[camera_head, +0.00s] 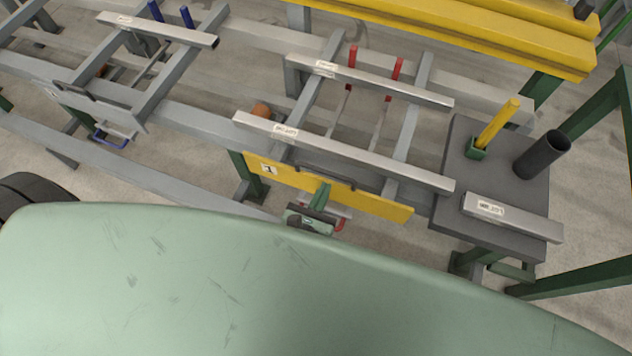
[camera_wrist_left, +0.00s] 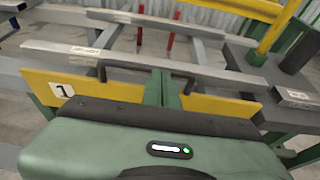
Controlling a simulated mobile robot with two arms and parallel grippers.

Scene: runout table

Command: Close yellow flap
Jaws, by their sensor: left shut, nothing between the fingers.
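The yellow flap (camera_head: 375,199) is a long panel marked "1" along the near side of the runout table; it also shows in the left wrist view (camera_wrist_left: 100,89). A dark handle-like bar (camera_head: 325,174) runs along its upper edge. My left gripper (camera_head: 321,190) is in front of the flap's middle, its green fingers shut and empty. In the left wrist view the fingertips (camera_wrist_left: 160,75) overlap the flap near its top edge; I cannot tell whether they touch it. The gripper hides part of the flap. My right gripper is not in view.
Metal bars (camera_head: 340,150) lie across the table rails above the flap. Red posts (camera_head: 396,70) stand between them. A dark grey side table (camera_head: 455,145) with a yellow post (camera_head: 497,124) and black tube (camera_head: 541,154) is at the right. A blue handle (camera_head: 110,141) hangs at the left.

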